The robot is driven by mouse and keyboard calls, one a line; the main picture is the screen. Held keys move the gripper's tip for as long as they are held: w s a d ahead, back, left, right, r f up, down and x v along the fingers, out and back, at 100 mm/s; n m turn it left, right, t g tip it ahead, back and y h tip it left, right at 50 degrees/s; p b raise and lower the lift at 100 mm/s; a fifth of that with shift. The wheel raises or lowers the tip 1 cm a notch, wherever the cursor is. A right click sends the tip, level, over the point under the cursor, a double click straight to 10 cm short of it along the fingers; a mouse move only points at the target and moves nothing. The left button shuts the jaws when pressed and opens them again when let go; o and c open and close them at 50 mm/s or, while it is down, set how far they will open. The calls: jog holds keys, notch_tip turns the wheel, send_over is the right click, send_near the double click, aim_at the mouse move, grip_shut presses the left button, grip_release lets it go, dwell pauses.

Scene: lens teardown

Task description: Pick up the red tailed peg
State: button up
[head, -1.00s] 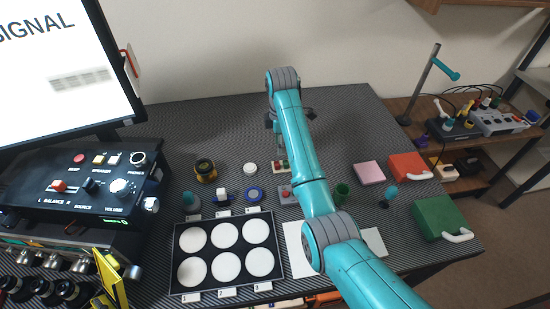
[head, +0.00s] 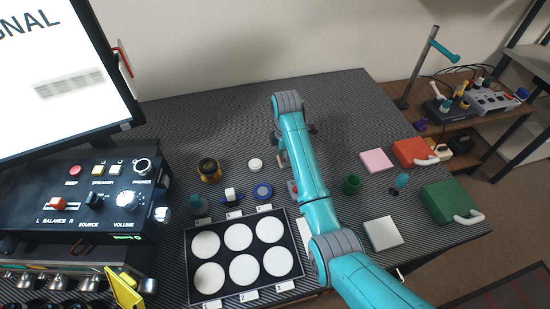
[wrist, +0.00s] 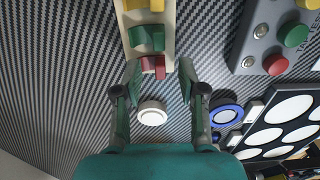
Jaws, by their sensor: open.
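A red peg (wrist: 153,66) sits at the near end of a pale rack (wrist: 123,22), with a green peg (wrist: 147,39) and a yellow peg beyond it in the wrist view. Whether the red peg has a tail cannot be made out. My gripper (wrist: 160,71) is open, its fingertips on either side of the red peg with a gap on the right. Nothing is clearly held. In the head view my arm hides the rack and pegs and most of the gripper.
A white round cap (wrist: 152,112) lies below the red peg in the wrist view. A grey box (wrist: 262,48) with red and green buttons stands right of the rack. A blue ring (wrist: 226,115) and a tray with white discs (head: 190,268) lie nearby. The back of the table is clear.

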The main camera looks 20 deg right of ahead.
jog(key=shift+d+f, duration=0.1)
jog(key=shift+f, duration=0.35)
jog(key=c, duration=0.8)
jog(key=shift+o, duration=0.2)
